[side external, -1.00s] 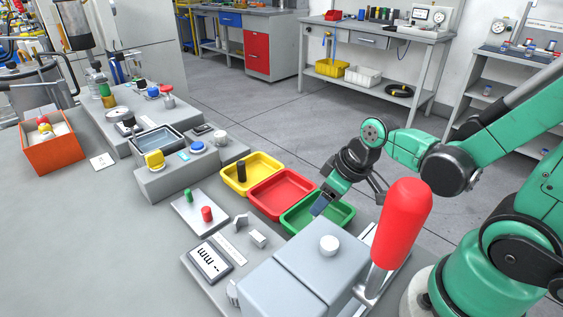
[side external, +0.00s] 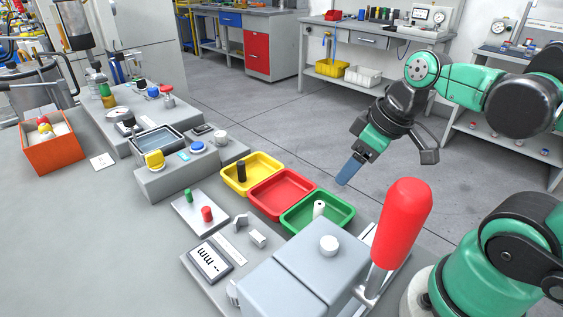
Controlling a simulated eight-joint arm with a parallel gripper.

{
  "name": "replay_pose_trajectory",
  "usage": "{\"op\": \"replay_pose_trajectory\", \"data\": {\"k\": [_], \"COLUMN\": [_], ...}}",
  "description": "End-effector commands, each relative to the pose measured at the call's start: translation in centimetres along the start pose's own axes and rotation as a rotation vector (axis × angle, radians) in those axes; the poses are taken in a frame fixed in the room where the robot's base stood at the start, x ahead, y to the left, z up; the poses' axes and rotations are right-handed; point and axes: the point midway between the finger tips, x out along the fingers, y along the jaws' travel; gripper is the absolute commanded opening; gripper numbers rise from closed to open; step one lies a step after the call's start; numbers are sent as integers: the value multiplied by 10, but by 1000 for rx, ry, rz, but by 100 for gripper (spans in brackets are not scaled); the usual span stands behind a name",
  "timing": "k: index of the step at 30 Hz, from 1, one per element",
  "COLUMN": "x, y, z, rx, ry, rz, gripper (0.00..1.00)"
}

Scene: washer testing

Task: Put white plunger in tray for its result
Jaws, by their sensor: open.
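A small white plunger (side external: 319,208) stands in the green tray (side external: 337,224), near its middle. My gripper (side external: 349,171) is above and behind the green tray, clear of the plunger, open and empty. Its blue-grey finger points down and to the left; the two fingers overlap in this view. The red tray (side external: 284,209) beside it is empty. The yellow tray (side external: 263,160) holds a dark cylinder (side external: 241,171).
A grey machine (side external: 290,275) with a large red lever handle (side external: 401,222) stands in front of the green tray. A display (side external: 208,262) and a plate with red and green buttons (side external: 200,213) lie left of it. An orange bin (side external: 52,152) stands far left.

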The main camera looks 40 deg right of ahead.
Motion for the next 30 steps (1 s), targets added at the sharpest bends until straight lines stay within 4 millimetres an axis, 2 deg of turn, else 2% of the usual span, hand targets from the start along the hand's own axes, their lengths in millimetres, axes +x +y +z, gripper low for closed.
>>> {"op": "replay_pose_trajectory", "data": {"k": [5, 12, 14, 30], "x": [-6, 16, 19, 19], "y": [-1, -14, -16, -16], "z": [-1, -37, -41, -42], "rx": [6, 137, 159, 172], "ry": [7, 188, 217, 227], "rz": [7, 90, 93, 96], "gripper": [56, 56, 56, 56]}}
